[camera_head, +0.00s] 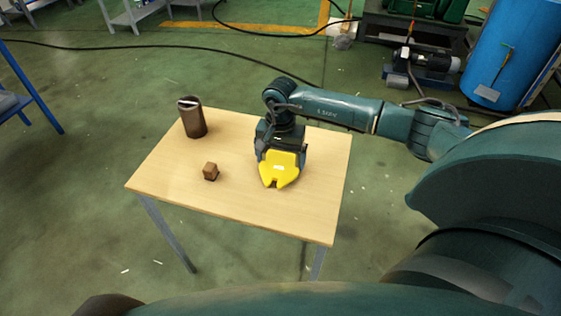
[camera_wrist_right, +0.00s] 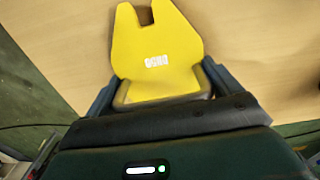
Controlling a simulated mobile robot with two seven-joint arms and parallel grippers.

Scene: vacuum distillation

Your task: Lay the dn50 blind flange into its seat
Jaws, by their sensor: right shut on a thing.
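My right gripper (camera_head: 278,165) points down over the wooden table and is shut on a yellow notched plate. In the right wrist view the yellow notched plate (camera_wrist_right: 158,58) sits between the two dark fingers (camera_wrist_right: 160,88). A brown cylinder (camera_head: 194,120) with a whitish top stands at the table's back left. A small brown block (camera_head: 210,171) lies left of the gripper. I recognise no flange seat. My left gripper is out of view.
The wooden table (camera_head: 235,205) is bare along its front and between the cylinder and the gripper. Green floor surrounds it. A blue barrel (camera_head: 508,60) and a motor pump (camera_head: 432,63) stand at the back right. Black cables cross the floor behind.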

